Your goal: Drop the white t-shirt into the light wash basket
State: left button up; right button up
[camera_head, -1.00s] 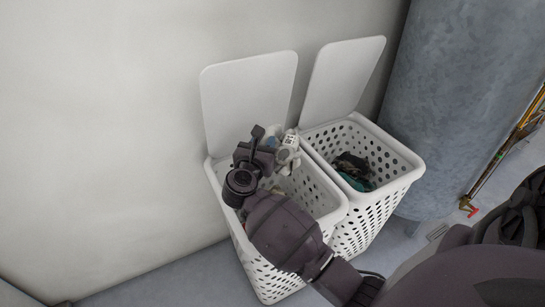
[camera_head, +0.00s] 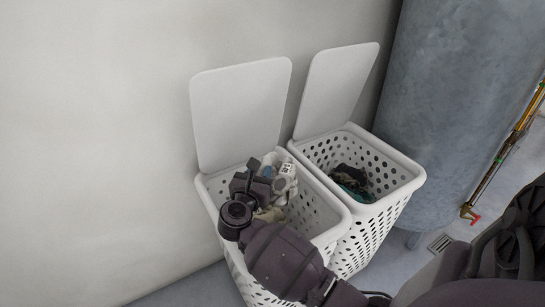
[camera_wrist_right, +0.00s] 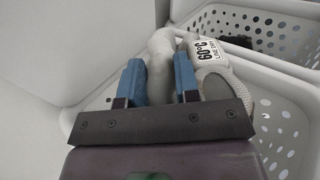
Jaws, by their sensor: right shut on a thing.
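The white t-shirt (camera_head: 285,178) is a crumpled bundle with a printed label reading 60°C. My right gripper (camera_head: 266,172) is shut on it over the opening of the left basket. In the right wrist view the blue fingers of the gripper (camera_wrist_right: 158,80) pinch the white cloth (camera_wrist_right: 212,75). The left white basket (camera_head: 328,226), with its lid up, has pale clothes inside, partly hidden by my arm. It looks like the light wash basket. My left gripper is not in view.
A second white basket (camera_head: 397,205) stands right beside it, lid up, with dark clothes (camera_head: 350,180) inside. A wall is behind and left.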

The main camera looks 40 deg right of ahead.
jog(key=shift+r, duration=0.1)
jog(key=o, duration=1)
jog(key=shift+o, duration=0.2)
jog(key=shift+r, duration=0.4)
pick_arm(q)
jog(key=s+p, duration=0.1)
jog(key=p, duration=0.2)
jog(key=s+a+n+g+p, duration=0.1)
jog(key=p, duration=0.2)
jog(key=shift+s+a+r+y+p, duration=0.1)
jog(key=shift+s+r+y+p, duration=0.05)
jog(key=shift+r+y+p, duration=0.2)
pick_arm(e)
notch_tip(320, 180, up, 19)
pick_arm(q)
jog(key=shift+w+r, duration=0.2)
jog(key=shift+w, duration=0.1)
pick_arm(e)
jog(key=shift+r, duration=0.1)
